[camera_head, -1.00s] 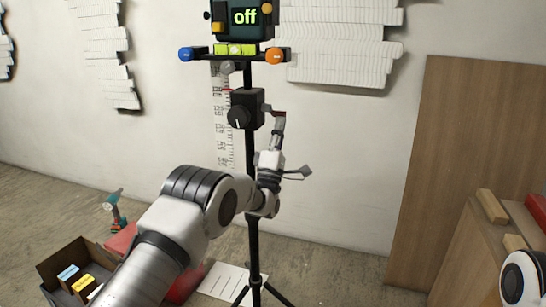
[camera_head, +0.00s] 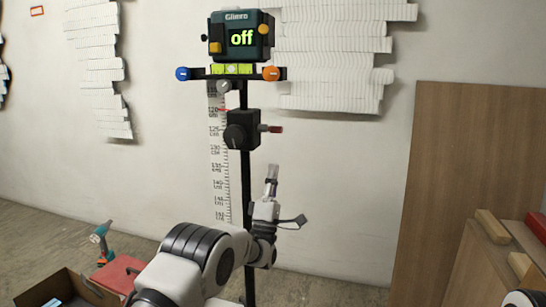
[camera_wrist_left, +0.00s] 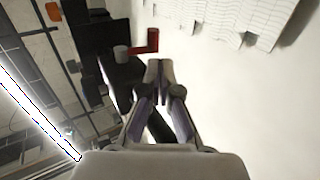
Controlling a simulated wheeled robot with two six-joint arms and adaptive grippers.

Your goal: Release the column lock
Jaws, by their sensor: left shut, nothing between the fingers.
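The column lock is a black block (camera_head: 243,130) with a round knob on the black pole (camera_head: 246,190). A short lever (camera_head: 274,128) with a red tip sticks out to its right. The red lever also shows in the left wrist view (camera_wrist_left: 146,43), just beyond the fingertips. My left gripper (camera_head: 272,172) points up below the lever, to the right of the pole. It is shut and empty, apart from the lever; its narrow fingers also show in the wrist view (camera_wrist_left: 159,72). My right gripper is not in view.
Above the lock sits a dark green device (camera_head: 241,36) reading "off", over a bar with a blue knob (camera_head: 183,74) and an orange knob (camera_head: 271,74). A wooden panel (camera_head: 415,180) leans at right; a drill (camera_head: 101,240) stands at lower left.

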